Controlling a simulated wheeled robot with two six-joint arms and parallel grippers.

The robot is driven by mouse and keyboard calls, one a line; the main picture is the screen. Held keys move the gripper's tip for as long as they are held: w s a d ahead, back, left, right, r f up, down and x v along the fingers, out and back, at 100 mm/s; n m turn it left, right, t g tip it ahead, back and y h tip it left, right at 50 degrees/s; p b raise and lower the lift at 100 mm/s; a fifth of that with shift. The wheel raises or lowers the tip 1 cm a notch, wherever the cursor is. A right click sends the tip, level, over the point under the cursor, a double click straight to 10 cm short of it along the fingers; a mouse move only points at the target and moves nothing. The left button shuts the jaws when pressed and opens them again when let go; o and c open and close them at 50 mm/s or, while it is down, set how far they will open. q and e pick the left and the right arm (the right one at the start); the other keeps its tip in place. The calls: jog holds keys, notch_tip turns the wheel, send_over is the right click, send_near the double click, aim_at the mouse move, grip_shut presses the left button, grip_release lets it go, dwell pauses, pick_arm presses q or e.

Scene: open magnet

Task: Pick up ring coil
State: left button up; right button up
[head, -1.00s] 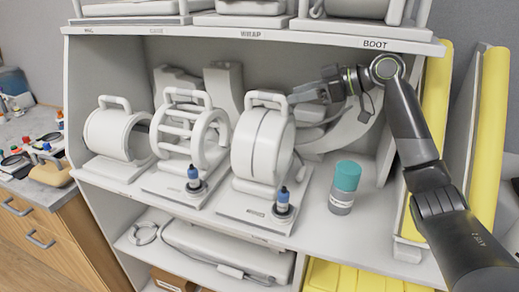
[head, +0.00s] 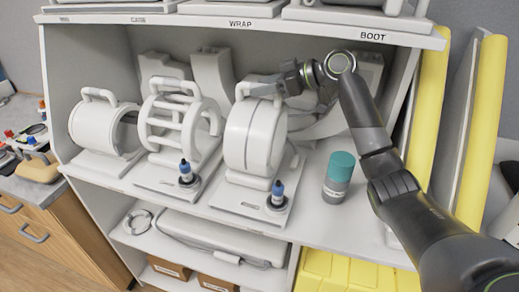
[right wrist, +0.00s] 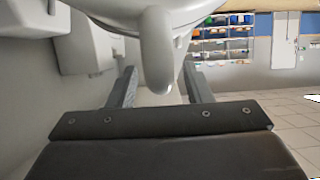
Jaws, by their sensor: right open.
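The white ring coil (head: 252,135), a thick upright ring with a seam round its middle and a handle (head: 257,88) on top, stands on a flat base on the upper open shelf. My right gripper (head: 276,84) is at this handle, reaching in from the right. In the right wrist view my right gripper (right wrist: 159,76) is open, and the rounded white handle (right wrist: 156,50) lies between its two fingers. I cannot tell whether a finger touches it. The fingertips are partly hidden in the head view. My left gripper is not in view.
A teal-capped jar (head: 338,178) stands right of the ring coil. The shelf above (head: 300,30) limits headroom.

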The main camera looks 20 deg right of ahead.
jog(key=shift+w+a+f, duration=0.2)
jog(key=shift+w+a, duration=0.05)
jog(key=shift+a, duration=0.25)
grip_shut()
jog(key=shift+r, duration=0.1)
dwell(0.9)
jog(key=shift+r, duration=0.2)
jog(key=shift+w+f, duration=0.1)
jog(key=shift+w, duration=0.05)
